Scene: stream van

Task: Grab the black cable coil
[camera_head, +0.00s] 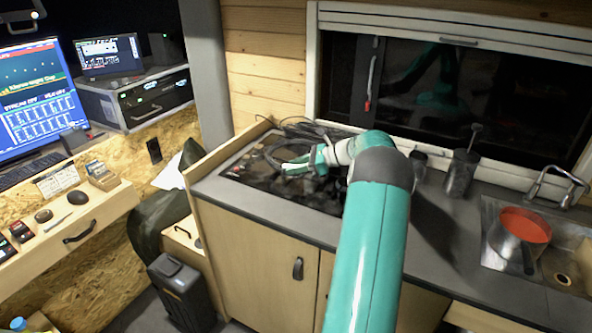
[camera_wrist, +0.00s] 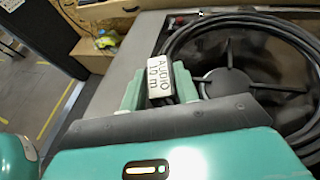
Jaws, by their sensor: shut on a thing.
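The black cable coil (camera_wrist: 243,19) lies in wide loops over the dark hob (camera_wrist: 222,82) in the wrist view. A white label reading "AUDIO 10 m" (camera_wrist: 159,80) is on its near left side. My gripper (camera_wrist: 160,88) is shut on the coil at this label, with a green finger on each side. In the head view, my gripper (camera_head: 297,166) reaches over the hob from the right, and the coil's loops (camera_head: 312,130) show behind it. My gripper and arm hide part of the coil there. I cannot tell whether the coil is lifted off the hob.
A dark grinder-like jar (camera_head: 460,174) stands right of my arm on the counter. Further right is a sink with a red-lined pot (camera_head: 519,228). A wooden side panel (camera_head: 232,150) edges the counter on the left. A dark window (camera_head: 450,90) is behind.

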